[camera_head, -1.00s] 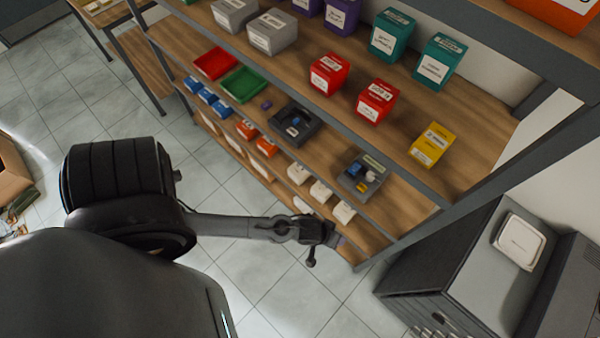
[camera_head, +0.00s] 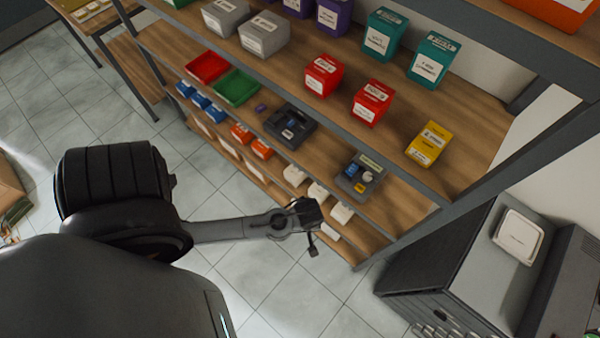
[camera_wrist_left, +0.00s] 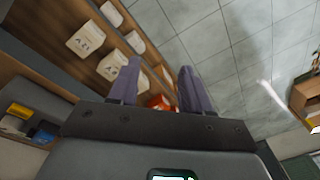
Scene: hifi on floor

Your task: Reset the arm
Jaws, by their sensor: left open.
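My left arm reaches in from the left in the head view. Its left gripper (camera_head: 321,240) hangs over the floor beside the front edge of the lower shelf. In the left wrist view the two grey-purple fingers of the left gripper (camera_wrist_left: 160,68) stand apart. Nothing is seen held between them. An orange-red bin (camera_wrist_left: 160,102) shows behind the gap, farther off. My right gripper is in neither view.
A wooden shelf unit (camera_head: 452,150) carries red boxes (camera_head: 323,75), a yellow box (camera_head: 428,144), a green tray (camera_head: 236,87) and white bins (camera_head: 342,213). A dark cabinet (camera_head: 447,262) stands at right. The tiled floor (camera_head: 280,300) is open below the gripper.

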